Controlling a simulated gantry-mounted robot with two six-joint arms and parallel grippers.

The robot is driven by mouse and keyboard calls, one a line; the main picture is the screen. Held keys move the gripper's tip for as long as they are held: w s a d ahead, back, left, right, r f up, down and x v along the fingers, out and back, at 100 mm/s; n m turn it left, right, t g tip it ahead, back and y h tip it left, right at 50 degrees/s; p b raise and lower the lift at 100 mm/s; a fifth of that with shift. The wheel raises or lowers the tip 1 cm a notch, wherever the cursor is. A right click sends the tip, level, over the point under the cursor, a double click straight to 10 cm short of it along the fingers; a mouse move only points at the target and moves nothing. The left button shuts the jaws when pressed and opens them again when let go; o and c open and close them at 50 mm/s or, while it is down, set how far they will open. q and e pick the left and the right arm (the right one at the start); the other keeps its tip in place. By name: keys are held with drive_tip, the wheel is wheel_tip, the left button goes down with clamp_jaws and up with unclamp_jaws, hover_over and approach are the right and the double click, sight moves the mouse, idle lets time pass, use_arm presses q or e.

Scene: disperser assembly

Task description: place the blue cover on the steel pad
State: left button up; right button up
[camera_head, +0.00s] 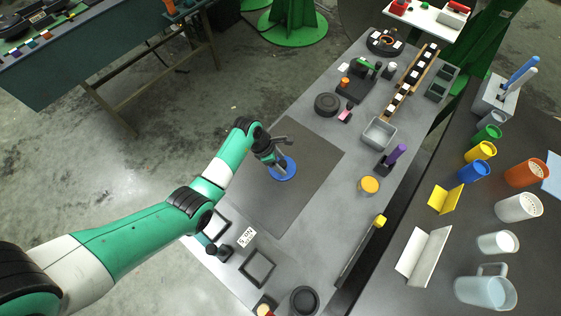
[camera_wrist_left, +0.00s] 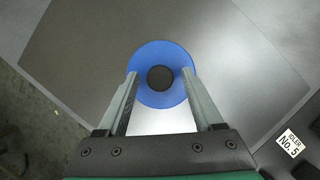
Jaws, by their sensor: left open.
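The blue cover (camera_head: 289,175) is a round disc on a large dark grey flat sheet (camera_head: 305,150), which may be the steel pad. In the left wrist view the blue cover (camera_wrist_left: 160,98) has a dark round centre. My left gripper (camera_head: 279,163) is open over the cover and hides part of it in the head view. In the left wrist view the open fingers of my left gripper (camera_wrist_left: 161,74) reach over the cover, on either side of its centre. I cannot tell whether they touch it. A bright patch shows between the fingers; I cannot tell what it is.
A grey tray (camera_head: 379,134), a purple-handled tool (camera_head: 396,155) and a yellow-topped round part (camera_head: 369,185) stand right of the sheet. The sheet around the cover is clear.

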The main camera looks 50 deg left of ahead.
use_arm(q)
drive_tip(key=shift+r, duration=0.3)
drive_tip(key=p+v, duration=0.4)
drive_tip(key=v, duration=0.7)
drive_tip(key=shift+s+r+p, duration=0.15)
drive_tip(key=shift+r+p, duration=0.15)
drive_tip(key=shift+a, duration=0.15)
